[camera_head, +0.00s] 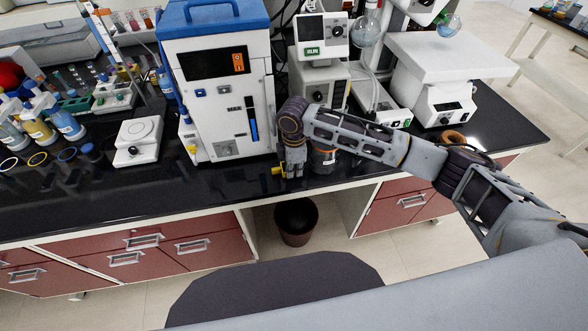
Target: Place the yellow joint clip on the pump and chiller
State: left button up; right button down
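The yellow joint clip (278,170) is a small bright piece right beside the left side of my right gripper's fingertips, near the counter's front edge. My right gripper (293,174) points down, with its fingers close together. I cannot tell whether they grip the clip, as part of it may be hidden behind them. A tall white unit with a blue top (208,115), which looks like the chiller, stands just left of and behind the gripper. A white device with a small display (319,76), possibly the pump, stands behind my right forearm and is partly hidden. My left gripper is not in view.
On the black counter (90,210), a white hotplate (138,141) and several bottles and racks stand at left. A white instrument (444,103) stands at right. A dark bin (296,221) is on the floor below. The counter's front strip at left is clear.

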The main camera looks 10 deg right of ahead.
jog(key=c, duration=2.2)
grip_release()
jog(key=shift+f, duration=0.1)
jog(key=o, duration=0.6)
jog(key=shift+c, duration=0.2)
notch_tip(320, 180, up, 12)
jog(key=b, duration=0.1)
